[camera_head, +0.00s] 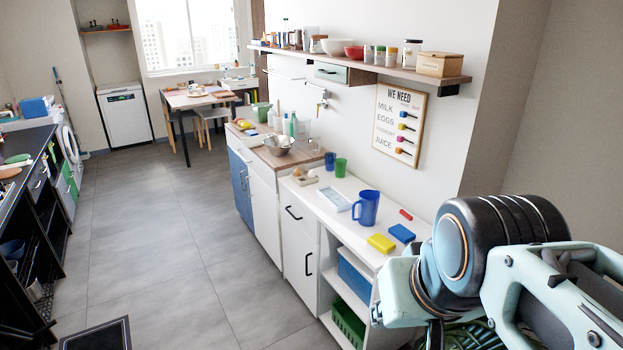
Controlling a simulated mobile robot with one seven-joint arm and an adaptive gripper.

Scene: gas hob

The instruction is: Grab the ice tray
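A shallow, pale blue-white rectangular tray (334,200), which looks like the ice tray, lies flat on the white counter (314,207). It is just left of the blue pitcher (366,208), with a narrow gap or slight overlap that I cannot tell apart. Its inside is too small to make out. My arm fills the lower right of the view, nearer to the camera than the tray and well apart from it. My gripper itself is not visible in this view.
A yellow block (381,243) and a blue block (402,233) lie on the counter to the right of the pitcher. A blue cup (329,161), a green cup (340,167) and an egg holder (304,177) stand behind the tray. The grey floor (165,240) is open on the left.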

